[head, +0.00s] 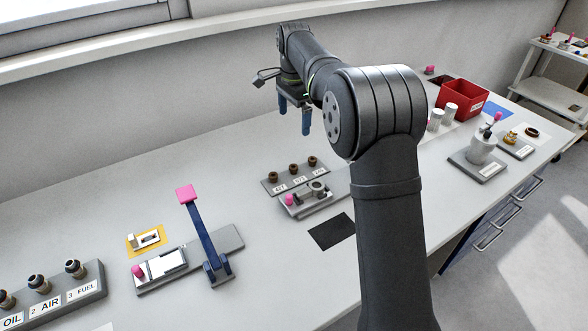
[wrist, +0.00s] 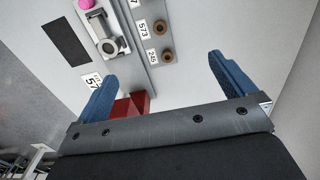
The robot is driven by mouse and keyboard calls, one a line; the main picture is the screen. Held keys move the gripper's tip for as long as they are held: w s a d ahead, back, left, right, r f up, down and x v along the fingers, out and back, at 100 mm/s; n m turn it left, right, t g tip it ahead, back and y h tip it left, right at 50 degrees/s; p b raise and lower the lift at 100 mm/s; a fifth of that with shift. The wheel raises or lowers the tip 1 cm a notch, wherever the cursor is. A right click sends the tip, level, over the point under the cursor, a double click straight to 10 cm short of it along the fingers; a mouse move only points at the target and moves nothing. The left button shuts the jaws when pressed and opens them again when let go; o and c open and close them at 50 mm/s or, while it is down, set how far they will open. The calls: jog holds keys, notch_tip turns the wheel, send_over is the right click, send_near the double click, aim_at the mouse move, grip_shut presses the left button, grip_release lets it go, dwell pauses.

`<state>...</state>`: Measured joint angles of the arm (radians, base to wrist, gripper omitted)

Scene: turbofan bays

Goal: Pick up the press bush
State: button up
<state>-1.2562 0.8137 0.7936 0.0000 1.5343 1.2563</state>
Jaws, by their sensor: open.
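Several brown ring-shaped bushes stand in a row on a grey labelled rack (head: 270,187): a left bush (head: 276,177), a middle bush (head: 294,168) and a right bush (head: 312,161). I cannot tell which is the press bush. In the wrist view two brown bushes show, one by the 573 label (wrist: 138,27) and one by the 245 label (wrist: 166,56). My gripper (head: 294,120) is open and empty, its blue fingers pointing down, well above the bench behind the rack. The wrist view shows the open fingers (wrist: 162,72) apart with nothing between their tips.
In front of the rack is a grey fixture (head: 325,197) with a metal ring and pink knob. A blue lever with a pink top (head: 187,194) rises at left. A red bin (head: 464,99) and white cylinders (head: 451,113) stand right. Bench behind the lever is clear.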

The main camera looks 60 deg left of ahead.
jog(key=c, duration=1.1)
jog(key=shift+o, duration=0.2)
jog(key=n, duration=2.1)
send_over(293, 166)
jog(key=f, duration=1.2)
jog(key=shift+w+d, duration=0.25)
jog(key=shift+s+a+f, duration=0.1)
jog(key=shift+s+f, duration=0.05)
jog(key=shift+f, duration=1.25)
jog(key=shift+s+a+f, duration=0.1)
jog(key=shift+f, duration=1.25)
